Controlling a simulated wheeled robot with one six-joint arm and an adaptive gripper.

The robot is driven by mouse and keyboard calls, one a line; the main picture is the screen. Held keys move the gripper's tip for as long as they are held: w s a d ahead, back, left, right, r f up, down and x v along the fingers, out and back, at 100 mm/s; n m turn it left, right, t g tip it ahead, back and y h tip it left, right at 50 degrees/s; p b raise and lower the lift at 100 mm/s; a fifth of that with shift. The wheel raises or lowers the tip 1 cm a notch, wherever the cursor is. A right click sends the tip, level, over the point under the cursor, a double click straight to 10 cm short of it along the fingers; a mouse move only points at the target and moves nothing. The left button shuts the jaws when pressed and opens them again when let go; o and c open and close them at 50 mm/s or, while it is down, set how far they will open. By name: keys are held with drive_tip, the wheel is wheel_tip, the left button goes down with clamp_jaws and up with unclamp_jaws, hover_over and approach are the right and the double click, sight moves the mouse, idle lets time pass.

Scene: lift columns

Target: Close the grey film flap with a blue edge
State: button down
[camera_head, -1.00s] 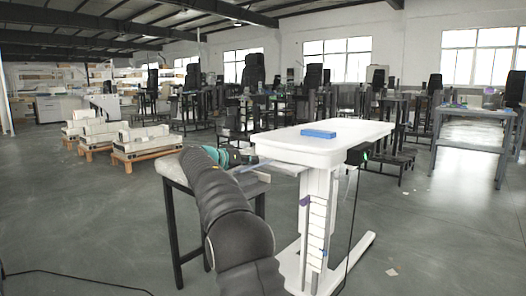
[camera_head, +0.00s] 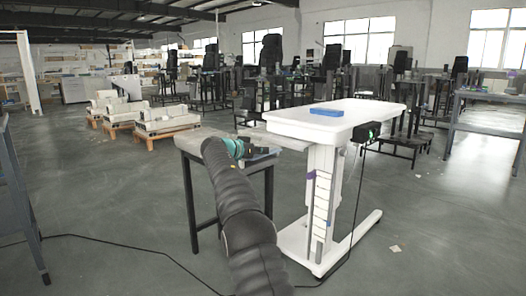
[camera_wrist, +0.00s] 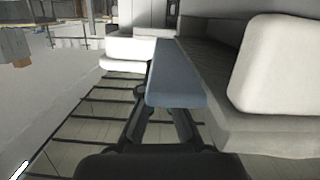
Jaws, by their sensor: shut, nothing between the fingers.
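I cannot make out with certainty a grey film flap with a blue edge. In the wrist view a flat blue-grey piece (camera_wrist: 175,88) lies straight ahead of my gripper (camera_wrist: 163,122); I cannot tell whether it is the flap or whether the fingers touch it. The white lift column (camera_head: 320,200) carries a stack of pale strips and a small violet piece (camera_head: 311,174) at its side. In the head view my gripper (camera_head: 247,149) is at the far end of my dark arm, left of the column and largely hidden. The gripper is shut and empty.
A white tabletop (camera_head: 375,112) on the column bears a blue block (camera_head: 327,112). A dark-legged bench (camera_head: 190,190) stands behind my arm. A black box with a green light (camera_head: 367,132) hangs at the tabletop edge. A cable (camera_head: 110,244) crosses the floor. A rack (camera_head: 22,200) stands at left.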

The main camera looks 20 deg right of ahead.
drive_tip(key=shift+w+f, duration=0.1)
drive_tip(key=shift+f, duration=0.4)
wheel_tip(320, 180, up, 5)
drive_tip(key=p, duration=0.3)
drive_tip(key=shift+f+p, duration=0.1)
drive_tip(key=shift+p, duration=0.3)
drive_tip(key=b+v, duration=0.2)
drive_tip(key=v, duration=0.8)
drive_tip(key=s+a+r+n+y+p, duration=0.2)
drive_tip(key=s+r+n+y, duration=0.2)
drive_tip(key=s, duration=0.8)
drive_tip(key=s+a+f+n+y+p, duration=0.1)
drive_tip(key=s+a+f+n+y, duration=0.2)
drive_tip(key=s, duration=1.1)
drive_tip(key=s+a+f+n+y+p, duration=0.2)
drive_tip(key=s+a+f, duration=0.4)
drive_tip(key=s, duration=0.8)
drive_tip(key=s+a+f+n+y+p, duration=0.2)
drive_tip(key=s+a+f+n+y, duration=0.1)
drive_tip(key=s, duration=1.1)
drive_tip(key=shift+a+f+n+y, duration=0.4)
drive_tip(key=shift+a+f+y, duration=0.5)
drive_tip(key=shift+a+y, duration=0.25)
